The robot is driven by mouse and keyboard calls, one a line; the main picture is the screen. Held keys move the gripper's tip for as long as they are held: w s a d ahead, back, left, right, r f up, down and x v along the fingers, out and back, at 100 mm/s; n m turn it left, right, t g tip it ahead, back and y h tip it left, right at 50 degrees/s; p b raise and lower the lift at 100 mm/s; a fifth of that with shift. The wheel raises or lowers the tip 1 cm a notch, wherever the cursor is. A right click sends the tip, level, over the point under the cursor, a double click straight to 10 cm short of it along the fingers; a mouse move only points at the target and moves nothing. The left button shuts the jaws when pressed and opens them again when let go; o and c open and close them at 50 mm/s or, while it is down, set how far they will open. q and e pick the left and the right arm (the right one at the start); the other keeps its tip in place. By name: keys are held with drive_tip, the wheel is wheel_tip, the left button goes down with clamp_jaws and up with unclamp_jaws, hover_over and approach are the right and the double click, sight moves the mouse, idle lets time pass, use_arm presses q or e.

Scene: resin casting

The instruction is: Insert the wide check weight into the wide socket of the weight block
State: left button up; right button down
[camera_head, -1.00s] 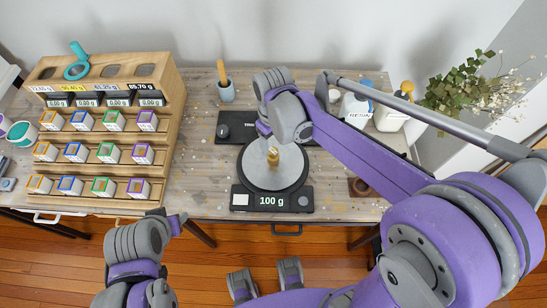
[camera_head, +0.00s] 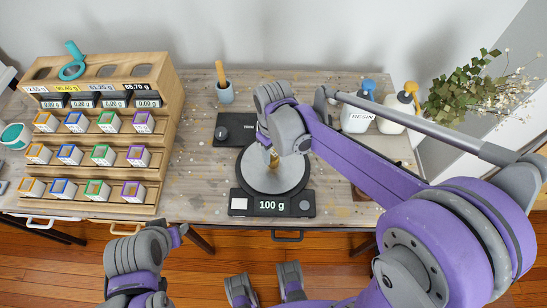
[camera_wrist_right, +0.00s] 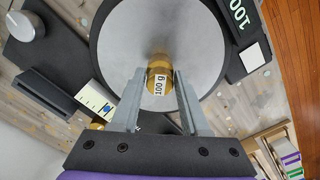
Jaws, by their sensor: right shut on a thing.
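A brass check weight labelled 100 g (camera_wrist_right: 158,82) stands on the round grey pan (camera_head: 259,183) of the scale, whose display reads 100 g. My right gripper (camera_head: 271,153) is over the pan. In the right wrist view its fingers (camera_wrist_right: 160,90) are shut on the weight, one on each side. My left gripper (camera_head: 180,232) is low at the left, in front of the table and far from the weight; its jaw opening is unclear. I cannot pick out the weight block with certainty. A brown piece (camera_head: 361,193) right of the scale is partly hidden by my right arm.
A wooden rack (camera_head: 172,110) with small coloured boxes and several displays stands left. A black device with a knob (camera_head: 222,133) lies behind the scale. A grey cup (camera_head: 225,94) stands at the back; resin bottles (camera_head: 357,115) and a plant are at the right.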

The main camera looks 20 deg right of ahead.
sight(273, 153)
drive_tip(key=shift+r+p, duration=1.75)
drive_tip(key=shift+r, duration=0.8)
use_arm(q)
drive_tip(key=r, duration=0.3)
drive_tip(key=shift+w+r, duration=0.35)
drive_tip(key=shift+r, duration=0.05)
